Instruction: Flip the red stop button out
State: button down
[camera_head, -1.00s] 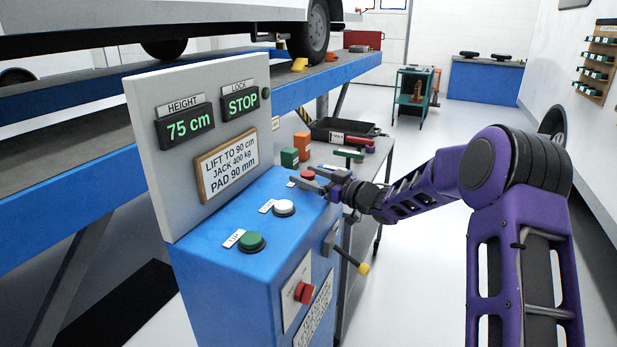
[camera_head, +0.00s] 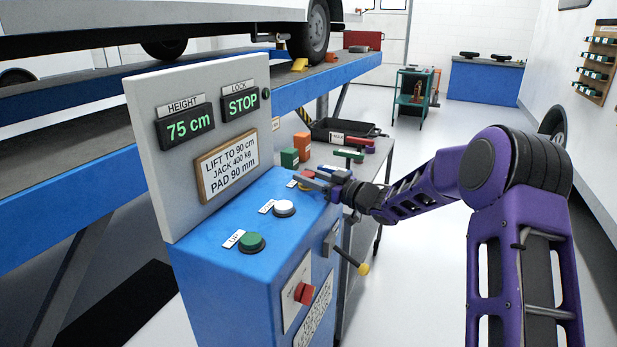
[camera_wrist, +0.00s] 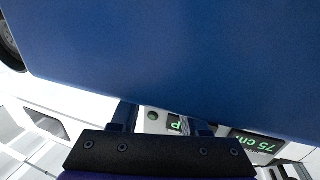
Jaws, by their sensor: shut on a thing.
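The red stop button (camera_head: 308,173) is at the far right end of the blue console's top (camera_head: 262,215), with a bit of yellow showing at its base. My gripper (camera_head: 312,180) reaches in from the right, and its fingers are shut on the button, partly covering it. The wrist view shows the two fingers (camera_wrist: 163,122) apart against a large blue surface; the button is hidden there. The lock display (camera_head: 240,103) reads STOP.
A white button (camera_head: 284,208) and a green button (camera_head: 251,242) sit nearer on the console top. The upright display panel (camera_head: 150,190) stands behind them. A yellow-tipped lever (camera_head: 361,268) and a red switch (camera_head: 304,293) are on the console's sides. Coloured boxes lie on the bench beyond.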

dwell(0.8)
jog(key=shift+r+p, duration=0.8)
jog(key=shift+r, duration=0.15)
jog(key=shift+c, duration=1.9)
grip_release()
jog(key=v, duration=1.7)
jog(key=shift+d+p, duration=0.2)
jog(key=shift+p, duration=0.15)
jog(key=shift+s, duration=0.1)
